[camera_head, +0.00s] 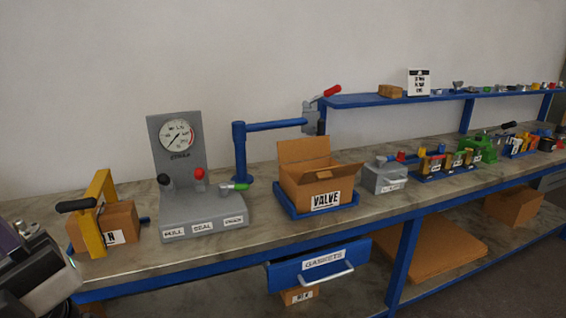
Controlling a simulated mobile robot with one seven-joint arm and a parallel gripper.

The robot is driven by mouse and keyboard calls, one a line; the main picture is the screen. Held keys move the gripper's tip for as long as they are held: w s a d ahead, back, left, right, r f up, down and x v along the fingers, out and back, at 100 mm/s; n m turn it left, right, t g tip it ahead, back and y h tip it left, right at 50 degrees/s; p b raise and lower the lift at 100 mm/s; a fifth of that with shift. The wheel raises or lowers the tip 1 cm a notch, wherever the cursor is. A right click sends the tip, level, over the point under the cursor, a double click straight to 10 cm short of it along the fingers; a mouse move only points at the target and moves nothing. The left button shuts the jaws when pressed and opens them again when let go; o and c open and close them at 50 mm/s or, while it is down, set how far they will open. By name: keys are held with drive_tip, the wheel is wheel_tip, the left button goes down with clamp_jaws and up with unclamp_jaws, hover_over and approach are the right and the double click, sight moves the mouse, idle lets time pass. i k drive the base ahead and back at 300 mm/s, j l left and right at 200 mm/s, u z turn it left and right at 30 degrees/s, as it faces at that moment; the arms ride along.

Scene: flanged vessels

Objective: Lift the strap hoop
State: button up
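The likely strap hoop is a yellow arch (97,207) at the left end of the bench. It stands tilted at a cardboard box (121,221), with one leg in front of the box. A black handle (76,205) sticks out to the left from its side. I cannot tell whether the hoop goes all the way around the box. Part of my arm shows at the lower left corner, close to the hoop's left side. No gripper fingers can be made out.
A grey gauge stand (203,215) with levers is right of the box. Beyond it are a blue post with an arm (240,150), an open VALVE box (318,185) and a grey box (385,178). A GASKETS drawer (318,265) juts out below the bench's front edge.

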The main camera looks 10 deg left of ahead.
sight(85, 208)
drive_tip(key=u, duration=1.35)
